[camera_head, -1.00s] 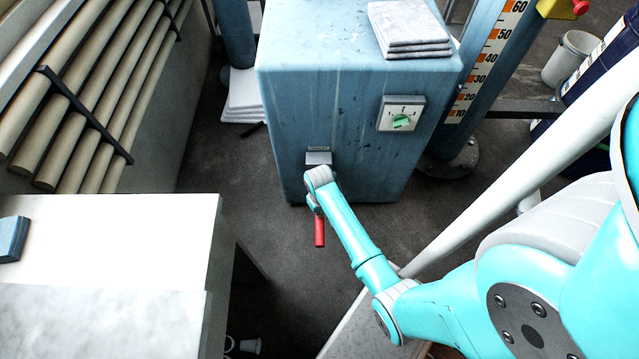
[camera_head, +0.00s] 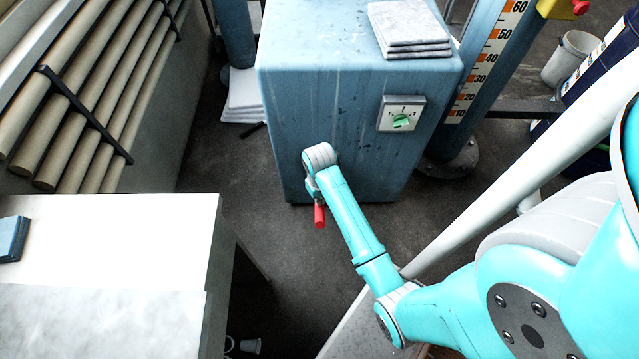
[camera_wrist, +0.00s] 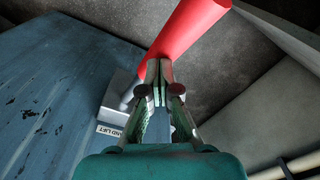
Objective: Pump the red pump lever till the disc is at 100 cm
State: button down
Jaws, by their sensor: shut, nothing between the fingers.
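The red pump lever (camera_head: 319,216) sticks out from the lower front of the blue machine housing (camera_head: 345,110). In the wrist view the red lever (camera_wrist: 190,38) crosses just beyond my fingertips. My gripper (camera_wrist: 159,78) is shut and empty, its tips against or very close to the lever's underside in that picture; I cannot tell if they touch. In the head view my wrist hides most of the gripper and the lever's base. A height scale (camera_head: 480,75) on the blue column shows marks from 10 to 60. The disc is not in view.
A green-knobbed switch (camera_head: 402,121) is on the housing front. Grey slabs (camera_head: 408,28) lie on top. A white table (camera_head: 110,235) stands at left, a rack of rolls (camera_head: 90,90) behind it. A white bucket (camera_head: 570,58) is at back right. Dark floor is open before the housing.

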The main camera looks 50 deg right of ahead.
notch_tip(320, 180, up, 7)
dwell(0.5)
dwell(0.9)
